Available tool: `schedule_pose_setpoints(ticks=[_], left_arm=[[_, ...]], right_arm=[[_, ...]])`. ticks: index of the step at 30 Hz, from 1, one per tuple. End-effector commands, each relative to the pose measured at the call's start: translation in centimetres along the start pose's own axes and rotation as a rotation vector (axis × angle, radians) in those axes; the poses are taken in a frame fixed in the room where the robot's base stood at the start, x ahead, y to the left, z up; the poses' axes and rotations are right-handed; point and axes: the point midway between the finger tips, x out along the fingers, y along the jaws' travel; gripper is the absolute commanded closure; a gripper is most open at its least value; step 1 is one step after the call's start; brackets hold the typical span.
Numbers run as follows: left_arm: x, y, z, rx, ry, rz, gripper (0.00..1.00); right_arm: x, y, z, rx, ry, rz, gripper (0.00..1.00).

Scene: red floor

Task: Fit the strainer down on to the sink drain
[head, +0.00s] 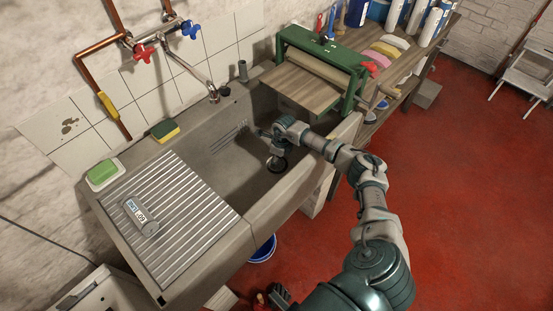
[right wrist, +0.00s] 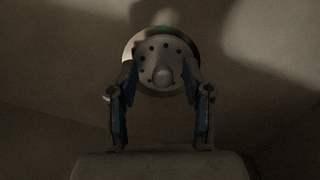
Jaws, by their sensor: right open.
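The strainer (right wrist: 162,62) is a round pale disc with small dark holes and a knob in its middle. It lies at the sink bottom in the right wrist view. A pale rim shows around it, but I cannot tell whether it sits flush in the drain. My right gripper (right wrist: 161,80) is open, with one finger on each side of the disc's near part and a gap around the knob. In the head view my right gripper (head: 277,157) reaches down into the sink over a dark round spot, and hides most of it.
The stone sink (head: 300,192) has walls close around my right arm. A ribbed drainboard (head: 185,215) with a grey cylinder (head: 140,217) lies left. A green mangle (head: 318,68) stands at the sink's right end. A sponge (head: 165,130) and soap (head: 103,174) sit on the rim.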

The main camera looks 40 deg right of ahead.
Motion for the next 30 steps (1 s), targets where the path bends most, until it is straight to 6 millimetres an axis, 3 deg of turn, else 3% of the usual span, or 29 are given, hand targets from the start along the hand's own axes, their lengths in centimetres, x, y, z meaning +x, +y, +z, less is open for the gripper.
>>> schedule_pose_setpoints(ticks=[2,9,15,30], left_arm=[[0.2,0.0,0.1,0.000,-0.002,0.000,0.53],[0.0,0.0,0.1,0.000,0.001,0.000,0.53],[0.0,-0.1,0.1,0.000,0.001,0.001,0.53],[-0.1,0.0,0.1,0.000,0.001,0.000,0.53]], right_arm=[[-0.1,0.4,-0.4,-0.005,0.012,0.007,0.50],[-4.8,0.1,-0.2,-0.002,0.000,-0.003,0.50],[-7.3,0.0,0.0,0.000,-0.004,-0.005,0.50],[-8.0,-0.2,0.0,0.002,-0.007,-0.006,0.50]])
